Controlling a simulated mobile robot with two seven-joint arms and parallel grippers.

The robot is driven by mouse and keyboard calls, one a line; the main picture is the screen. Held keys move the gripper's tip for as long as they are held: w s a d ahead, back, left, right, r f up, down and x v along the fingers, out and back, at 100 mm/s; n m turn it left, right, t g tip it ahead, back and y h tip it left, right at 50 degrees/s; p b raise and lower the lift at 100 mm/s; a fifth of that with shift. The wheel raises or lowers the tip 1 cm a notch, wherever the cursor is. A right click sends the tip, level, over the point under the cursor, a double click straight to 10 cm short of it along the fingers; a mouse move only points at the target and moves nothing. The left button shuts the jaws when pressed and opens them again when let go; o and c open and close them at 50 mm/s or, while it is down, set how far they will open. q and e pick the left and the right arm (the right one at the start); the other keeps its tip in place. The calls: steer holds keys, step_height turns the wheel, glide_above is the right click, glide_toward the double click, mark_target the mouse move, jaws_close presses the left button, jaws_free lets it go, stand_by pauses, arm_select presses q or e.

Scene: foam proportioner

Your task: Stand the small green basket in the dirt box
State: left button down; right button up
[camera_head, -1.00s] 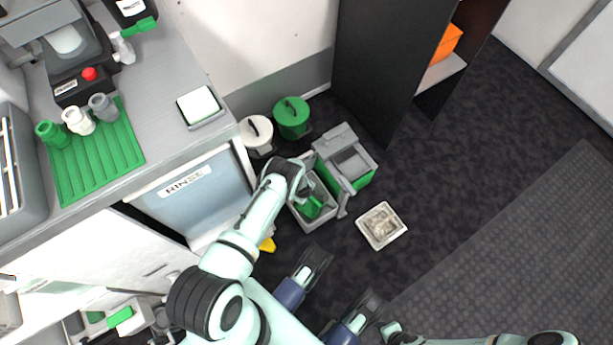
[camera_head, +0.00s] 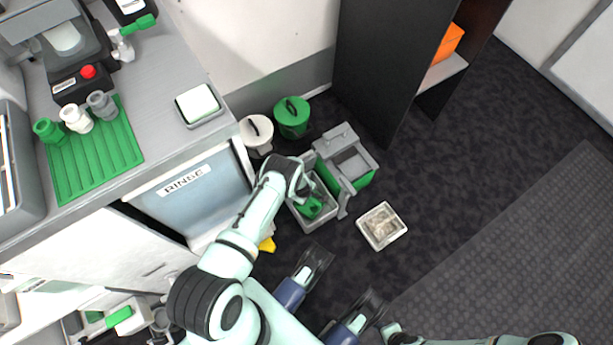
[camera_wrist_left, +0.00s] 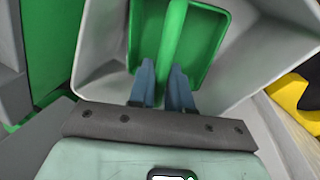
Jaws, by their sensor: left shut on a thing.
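The small green basket (camera_head: 313,208) shows in the head view inside an open grey box (camera_head: 322,222), which I take to be the dirt box. In the left wrist view the basket (camera_wrist_left: 208,35) is a shallow green tray with an upright green bar, inside the pale grey walls of the box (camera_wrist_left: 105,50). My left gripper (camera_wrist_left: 163,85) is shut on the green bar, one blue finger on each side. In the head view my left wrist hides part of the box and basket. I cannot tell whether the basket touches the box floor. My right gripper is not visible.
A grey and green bin unit (camera_head: 346,165) stands right beside the box. A white lidded bucket (camera_head: 256,137) and a green one (camera_head: 292,118) stand behind. A square white tray (camera_head: 381,226) lies on the floor to the right. The rinse counter (camera_head: 190,190) is at the left; the floor farther right is open.

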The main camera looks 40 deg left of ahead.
arm_select(q)
steer(key=shift+f+b, duration=0.35)
steer(key=shift+f, duration=0.2)
steer(key=c, duration=1.3)
jaws_free()
steer(key=shift+c, duration=0.2)
